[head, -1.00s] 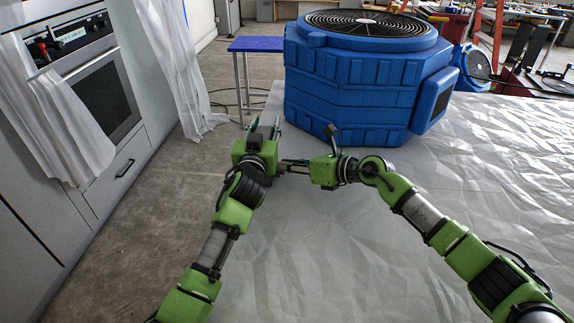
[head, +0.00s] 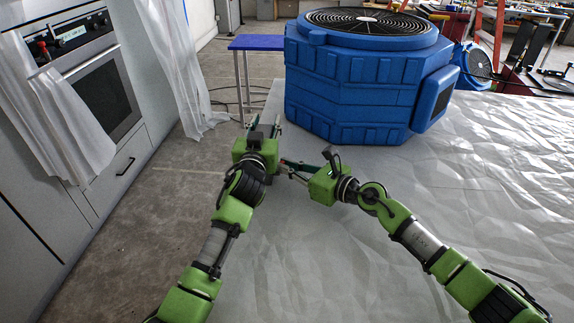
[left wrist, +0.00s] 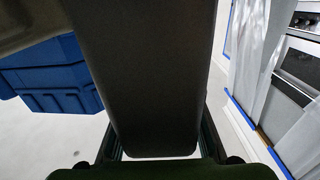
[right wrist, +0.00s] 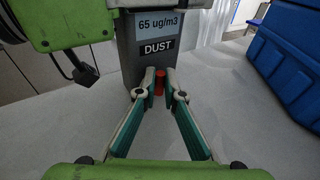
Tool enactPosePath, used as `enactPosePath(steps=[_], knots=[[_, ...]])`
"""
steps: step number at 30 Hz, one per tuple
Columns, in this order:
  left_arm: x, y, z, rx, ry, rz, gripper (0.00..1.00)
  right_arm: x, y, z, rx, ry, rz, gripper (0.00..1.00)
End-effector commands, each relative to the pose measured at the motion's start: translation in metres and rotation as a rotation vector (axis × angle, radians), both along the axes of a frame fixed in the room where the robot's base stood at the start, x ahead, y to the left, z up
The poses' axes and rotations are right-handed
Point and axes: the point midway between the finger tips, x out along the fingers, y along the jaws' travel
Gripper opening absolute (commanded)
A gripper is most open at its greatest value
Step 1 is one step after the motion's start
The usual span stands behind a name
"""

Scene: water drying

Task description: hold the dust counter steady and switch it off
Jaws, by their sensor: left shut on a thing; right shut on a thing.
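The dust counter is a dark grey upright box. In the right wrist view its front (right wrist: 148,64) carries a label "DUST" and a display reading "65 ug/m3". A small red switch (right wrist: 159,83) on its front sits between the fingertips of my right gripper (right wrist: 159,92), which is shut on it. My left gripper (head: 264,128) is shut on the dust counter; its body (left wrist: 145,75) fills the space between the fingers in the left wrist view. In the head view the counter is mostly hidden behind my grippers, and my right gripper (head: 290,168) reaches in from the right.
A large blue fan unit (head: 350,95) stands close behind the grippers on the sheet-covered surface (head: 480,180). A blue-topped table (head: 256,43) is behind. An oven (head: 90,75) and draped plastic sheets (head: 170,70) are at left.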

Motion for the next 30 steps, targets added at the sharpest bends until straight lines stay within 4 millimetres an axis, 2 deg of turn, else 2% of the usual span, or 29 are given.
enactPosePath(steps=[13,14,25,30], knots=[[0.000,0.001,-0.001,0.000,0.002,0.002,0.05,-0.001,0.000,0.000,-0.006,-0.027,0.000,0.00],[0.000,0.001,-0.001,0.000,0.002,0.002,0.05,-0.001,0.000,0.000,-0.006,-0.027,0.000,0.16],[0.000,0.001,-0.001,0.001,0.002,0.002,0.05,-0.002,-0.002,0.000,-0.007,-0.026,-0.001,0.16],[0.000,0.001,-0.001,0.001,0.002,0.002,0.05,-0.016,-0.016,0.002,-0.008,-0.026,-0.001,0.16]])
